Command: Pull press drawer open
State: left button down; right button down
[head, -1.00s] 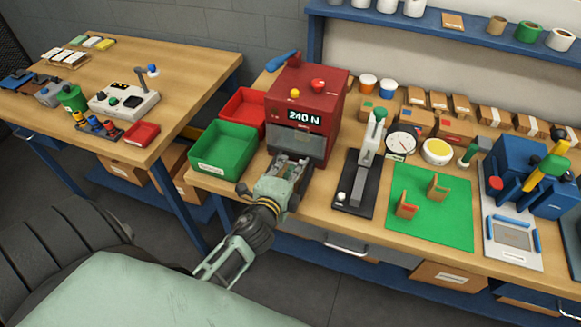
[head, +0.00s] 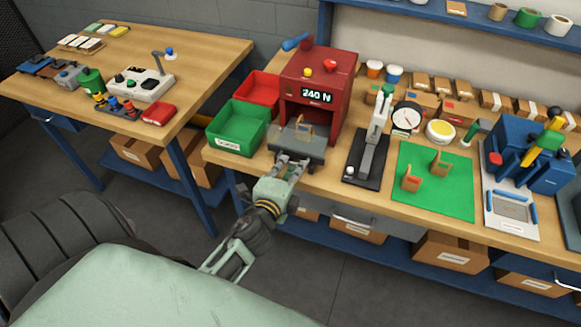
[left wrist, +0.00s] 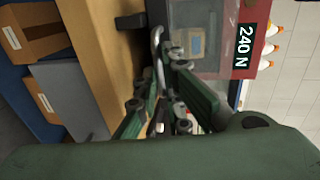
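The red press (head: 335,75) stands on the right-hand bench, its display reading 240 N. Its grey drawer (head: 312,150) is pulled out at the front, showing a dark opening above it. A small wooden-coloured piece (head: 304,129) stands in the drawer; it also shows in the left wrist view (left wrist: 196,43). My left gripper (head: 293,163) is at the drawer's front. In the left wrist view its fingers (left wrist: 165,85) are around the metal handle (left wrist: 157,48), closed on it; the exact contact is partly hidden. My right gripper is not in view.
A green bin (head: 238,128) and a red bin (head: 262,88) stand left of the press. A black lever tool (head: 366,165) stands close on the right, beside a green mat (head: 440,190). The floor before the bench is clear.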

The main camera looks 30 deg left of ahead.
pick_arm(q)
jog(key=c, duration=2)
grip_release()
jog(key=shift+s+f, duration=0.1)
jog(key=shift+s, duration=0.1)
jog(key=shift+o, duration=0.5)
jog(key=v, duration=1.2)
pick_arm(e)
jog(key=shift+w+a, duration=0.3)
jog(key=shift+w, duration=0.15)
